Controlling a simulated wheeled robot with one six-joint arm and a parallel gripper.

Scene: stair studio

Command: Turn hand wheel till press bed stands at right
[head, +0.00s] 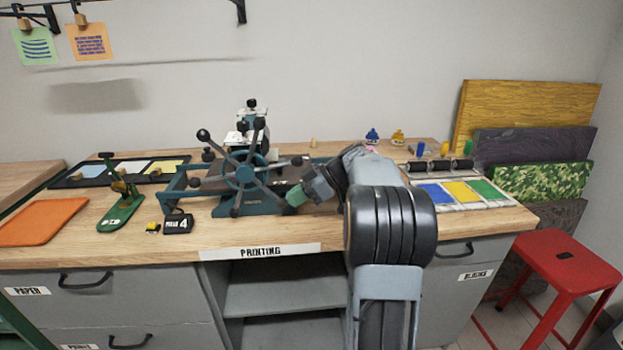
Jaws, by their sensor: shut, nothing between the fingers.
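The teal press stands at the middle of the bench, with its spoked hand wheel (246,175) on the front side. The wheel's spokes end in dark round knobs, pointing in several directions. The press bed (213,184) looks like a dark flat slab lying on the rails, showing at left of the wheel; the wheel and my arm hide part of the press, so I cannot tell exactly where the bed ends at right. My gripper (295,197), green at its end, is shut and empty, just right of the wheel's lower right side. I cannot tell whether it touches a spoke.
Ink pads (462,192) and rollers (440,166) are at right. A red stool (565,262) stands on the floor. The bench's front strip is mostly clear.

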